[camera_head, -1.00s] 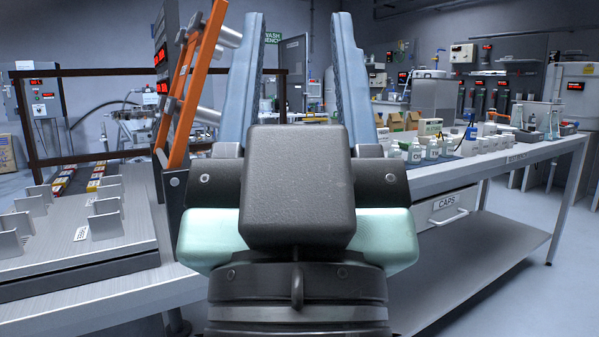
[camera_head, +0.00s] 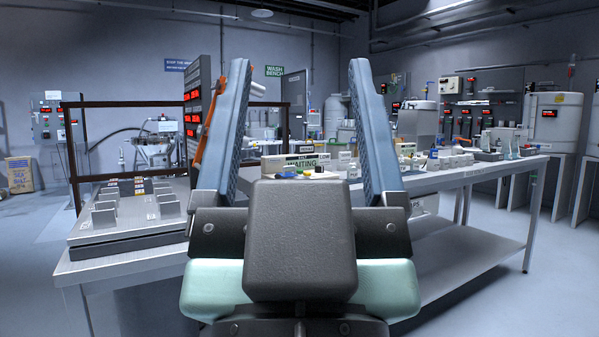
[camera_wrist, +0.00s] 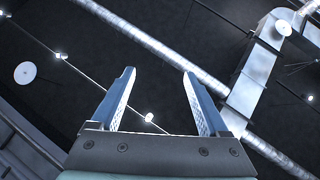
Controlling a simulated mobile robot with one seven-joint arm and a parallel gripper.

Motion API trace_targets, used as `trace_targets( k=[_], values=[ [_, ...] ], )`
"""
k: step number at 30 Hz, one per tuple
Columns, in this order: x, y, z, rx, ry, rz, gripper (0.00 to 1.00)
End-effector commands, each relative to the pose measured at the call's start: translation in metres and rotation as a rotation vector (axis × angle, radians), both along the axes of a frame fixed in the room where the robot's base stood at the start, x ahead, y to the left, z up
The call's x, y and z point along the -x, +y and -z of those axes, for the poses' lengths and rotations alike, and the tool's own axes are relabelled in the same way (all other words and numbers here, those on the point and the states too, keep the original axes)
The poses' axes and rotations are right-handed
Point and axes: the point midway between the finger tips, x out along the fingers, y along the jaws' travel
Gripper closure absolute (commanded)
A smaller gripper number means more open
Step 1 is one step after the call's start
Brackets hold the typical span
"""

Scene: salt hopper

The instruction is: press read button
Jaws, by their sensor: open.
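My gripper (camera_head: 300,66) is open and empty, its two blue fingers raised and wide apart in the head view. It also shows open in the wrist view (camera_wrist: 158,73), pointing at the dark ceiling. I cannot make out a button marked read. A dark panel (camera_head: 196,112) with red digits stands on the left bench, partly hidden by the left finger.
A steel bench (camera_head: 500,172) with bottles and boxes runs along the right. A tray (camera_head: 130,228) with upright metal plates lies on the left bench. A wall unit with red displays (camera_head: 52,122) is at the far left. Open floor (camera_head: 500,290) lies at the lower right.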

Motion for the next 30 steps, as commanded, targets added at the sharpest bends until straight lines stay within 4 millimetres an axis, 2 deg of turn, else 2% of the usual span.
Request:
trace_targets(
  k=[12, 25, 30],
  values=[
    [0.0001, 0.0000, 0.0001, 0.000, 0.000, 0.000, 0.22],
    [0.0001, 0.0000, 0.0000, 0.000, 0.000, 0.000, 0.99],
    [0.0001, 0.0000, 0.0000, 0.000, 0.000, 0.000, 1.00]
  ],
)
